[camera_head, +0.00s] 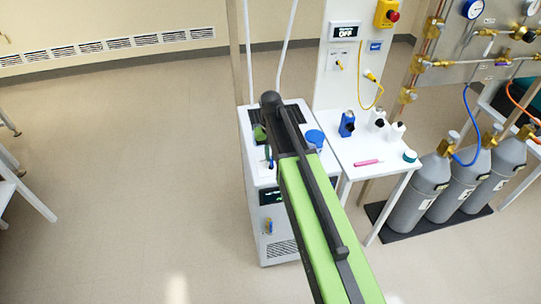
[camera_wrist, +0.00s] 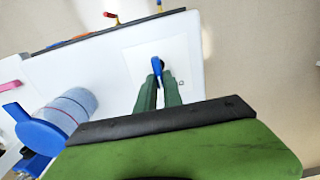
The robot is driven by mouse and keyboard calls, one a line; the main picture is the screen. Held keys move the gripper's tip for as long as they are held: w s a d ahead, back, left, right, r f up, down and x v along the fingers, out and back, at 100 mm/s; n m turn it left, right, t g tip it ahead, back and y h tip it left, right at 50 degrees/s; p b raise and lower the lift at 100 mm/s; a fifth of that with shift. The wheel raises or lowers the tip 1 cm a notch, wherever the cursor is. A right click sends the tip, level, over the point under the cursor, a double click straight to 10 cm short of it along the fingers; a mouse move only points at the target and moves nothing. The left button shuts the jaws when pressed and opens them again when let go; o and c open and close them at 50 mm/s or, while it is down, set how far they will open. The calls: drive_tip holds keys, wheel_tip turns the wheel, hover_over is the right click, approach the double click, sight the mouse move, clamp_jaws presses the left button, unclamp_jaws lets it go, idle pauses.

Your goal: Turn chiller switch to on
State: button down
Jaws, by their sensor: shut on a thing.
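The chiller is a white cabinet (camera_head: 283,247) in the middle of the head view, largely behind my arm. In the wrist view, its switch, a small blue lever (camera_wrist: 156,65), stands on a pale square plate (camera_wrist: 181,52) on a white surface. My gripper (camera_wrist: 158,88) has its two green fingers closed on the lever's near end. A bit of blue shows by the green fingers in the head view (camera_head: 268,154), mostly hidden by my arm. How far the lever is turned is hard to tell.
A blue-lidded container (camera_head: 315,138) stands right of my arm; it shows in the wrist view (camera_wrist: 68,110). A white side table (camera_head: 350,152) holds bottles and a pink item. Grey cylinders (camera_head: 420,195) stand right. A panel display (camera_head: 346,33) reads OFF.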

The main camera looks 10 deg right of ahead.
sight(271, 158)
drive_tip(key=c, duration=1.5)
unclamp_jaws()
drive_tip(key=shift+a, duration=0.1)
wheel_tip(271, 158, up, 18)
drive_tip(key=p, duration=1.7)
drive_tip(key=shift+f, duration=0.25)
